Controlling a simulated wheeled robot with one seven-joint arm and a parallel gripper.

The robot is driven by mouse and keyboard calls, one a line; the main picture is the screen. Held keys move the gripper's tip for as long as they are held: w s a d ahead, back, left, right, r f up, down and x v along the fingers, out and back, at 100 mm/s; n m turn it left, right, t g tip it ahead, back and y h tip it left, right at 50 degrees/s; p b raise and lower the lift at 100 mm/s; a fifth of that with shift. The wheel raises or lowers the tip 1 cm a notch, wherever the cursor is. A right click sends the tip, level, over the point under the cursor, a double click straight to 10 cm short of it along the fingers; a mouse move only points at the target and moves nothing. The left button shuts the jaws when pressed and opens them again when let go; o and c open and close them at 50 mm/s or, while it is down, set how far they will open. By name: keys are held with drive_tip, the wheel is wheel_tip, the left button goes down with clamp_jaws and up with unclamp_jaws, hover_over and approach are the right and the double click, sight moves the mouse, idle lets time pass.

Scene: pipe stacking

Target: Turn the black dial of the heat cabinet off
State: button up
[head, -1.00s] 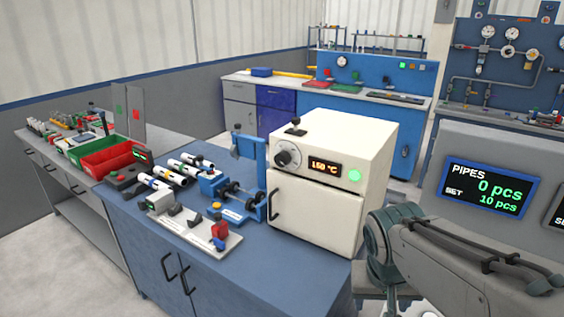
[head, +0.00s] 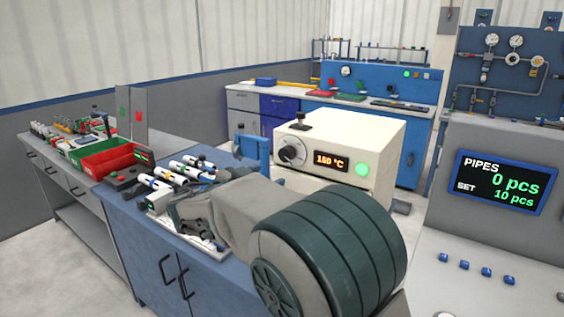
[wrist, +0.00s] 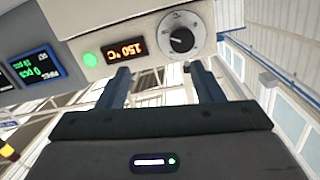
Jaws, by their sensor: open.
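In the wrist view the panel is upside down, with the dial (wrist: 181,39) beyond the right fingertip. My gripper (wrist: 160,68) is open and empty, its fingers apart from the dial. In the head view my arm hides the cabinet door's lower part.
Pipes (head: 183,172) and a fixture lie on the bench left of the cabinet, partly behind my arm. Red and green bins (head: 105,158) stand further left. A console with a PIPES screen (head: 502,182) stands at the right.

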sight(284, 154)
drive_tip(key=shift+t, duration=0.7)
drive_tip(key=p+x, duration=0.1)
drive_tip(key=x, duration=0.3)
drive_tip(key=w+a+p+x, duration=0.1)
drive_tip(key=x, duration=0.3)
drive_tip(key=a+p+x, duration=0.1)
drive_tip(key=x, duration=0.3)
drive_tip(key=shift+w+a+r, duration=0.15)
drive_tip(key=shift+w+r, duration=0.1)
drive_tip(key=shift+w, duration=0.2)
drive_tip(key=c, duration=1)
